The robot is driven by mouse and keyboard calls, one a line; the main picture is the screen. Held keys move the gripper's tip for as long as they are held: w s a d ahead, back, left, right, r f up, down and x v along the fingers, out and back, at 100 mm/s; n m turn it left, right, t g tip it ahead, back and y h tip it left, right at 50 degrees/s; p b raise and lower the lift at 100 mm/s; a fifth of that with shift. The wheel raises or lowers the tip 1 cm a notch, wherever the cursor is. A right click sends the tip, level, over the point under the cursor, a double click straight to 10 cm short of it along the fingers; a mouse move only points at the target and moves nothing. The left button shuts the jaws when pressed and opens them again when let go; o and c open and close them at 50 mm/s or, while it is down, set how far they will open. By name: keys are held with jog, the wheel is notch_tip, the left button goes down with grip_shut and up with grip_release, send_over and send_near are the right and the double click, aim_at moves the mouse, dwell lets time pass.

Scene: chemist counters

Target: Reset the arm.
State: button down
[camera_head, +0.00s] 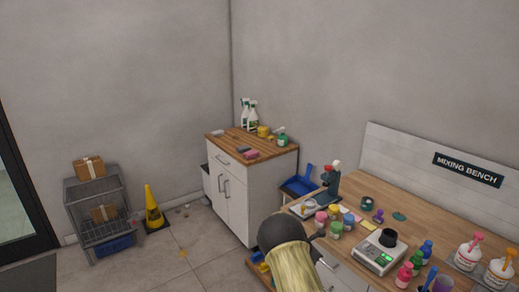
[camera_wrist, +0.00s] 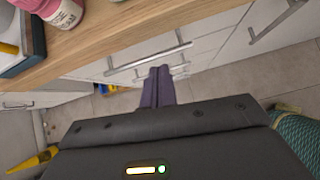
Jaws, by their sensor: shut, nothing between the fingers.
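My gripper (camera_wrist: 158,85) shows in the wrist view. Its two dark fingers lie side by side, shut and empty. They point toward the white drawer fronts below a wooden counter edge (camera_wrist: 110,38), and a metal bar handle (camera_wrist: 150,58) shows behind the fingertips. I cannot tell the exact gap between fingertips and handle. In the head view I cannot make out the gripper.
The mixing bench (camera_head: 425,215) at right holds a scale (camera_head: 379,251), several coloured bottles and two white bottles. A white cabinet (camera_head: 231,201) stands behind it. A cart (camera_head: 95,212) and yellow cone (camera_head: 153,209) stand left. Open floor lies between.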

jog(key=s+a+r+m+y, duration=0.2)
jog(key=s+r+m, duration=0.4)
jog(key=s, duration=0.6)
jog(key=s+a+r+m+g+y, duration=0.1)
jog(key=s+a+r+m+y, duration=0.1)
jog(key=s+a+r+m, duration=0.2)
jog(key=s+a+r+m+g+y, duration=0.1)
jog(key=s+a+r+m+y, duration=0.2)
jog(key=s+r+m, duration=0.6)
jog(key=s+m, duration=0.4)
jog(key=s, duration=0.7)
jog(key=shift+s+r, duration=0.15)
jog(key=shift+r, duration=0.25)
